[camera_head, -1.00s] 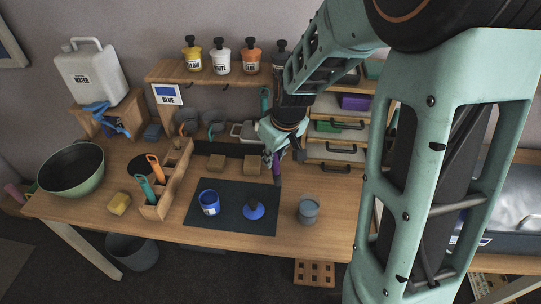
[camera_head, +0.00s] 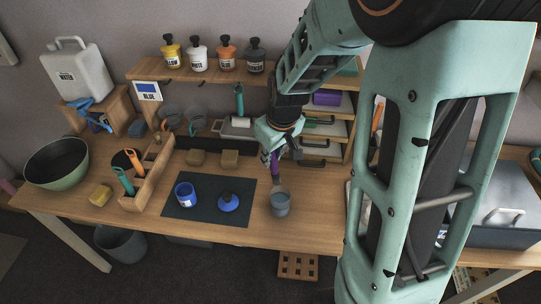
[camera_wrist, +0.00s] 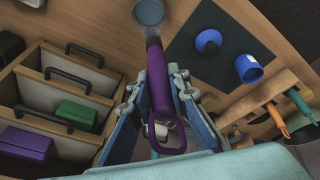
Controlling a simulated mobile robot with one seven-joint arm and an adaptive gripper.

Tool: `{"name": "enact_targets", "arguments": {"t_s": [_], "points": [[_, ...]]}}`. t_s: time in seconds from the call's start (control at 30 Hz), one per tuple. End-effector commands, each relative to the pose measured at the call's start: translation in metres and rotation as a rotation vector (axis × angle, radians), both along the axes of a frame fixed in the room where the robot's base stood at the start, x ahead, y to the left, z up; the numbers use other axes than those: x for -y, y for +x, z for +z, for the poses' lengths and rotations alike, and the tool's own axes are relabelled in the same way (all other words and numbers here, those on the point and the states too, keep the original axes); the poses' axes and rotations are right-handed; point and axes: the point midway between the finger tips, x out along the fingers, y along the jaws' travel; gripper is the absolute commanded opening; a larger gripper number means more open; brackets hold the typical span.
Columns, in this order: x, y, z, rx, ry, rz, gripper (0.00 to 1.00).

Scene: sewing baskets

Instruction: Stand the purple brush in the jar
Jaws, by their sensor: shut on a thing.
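The purple brush (camera_head: 275,164) is in my gripper (camera_head: 271,150), hanging nearly upright with its grey bristle end down. The grey jar (camera_head: 280,206) stands upright on the table, to the right of the dark mat. In the head view the bristle end shows just behind the jar's rim. In the wrist view my gripper (camera_wrist: 158,105) has its fingers on both sides of the brush handle (camera_wrist: 160,92), looped end nearest the camera.
The dark mat (camera_head: 208,213) holds an open blue pot (camera_head: 185,195) and a blue lid-like piece (camera_head: 228,203). A wooden tool holder (camera_head: 150,180) stands left of it. Drawers (camera_head: 318,147) and a bottle shelf (camera_head: 200,76) are behind.

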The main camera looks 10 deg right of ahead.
Motion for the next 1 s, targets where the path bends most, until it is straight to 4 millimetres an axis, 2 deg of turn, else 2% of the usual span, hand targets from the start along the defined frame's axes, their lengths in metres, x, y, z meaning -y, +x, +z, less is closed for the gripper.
{"name": "enact_targets", "arguments": {"t_s": [0.27, 1.0], "points": [[0.002, 0.0, -0.011, 0.0, 0.0, 0.0, 0.0], [0.01, -0.003, -0.07, 0.0, 0.0, 0.0, 0.0]]}}
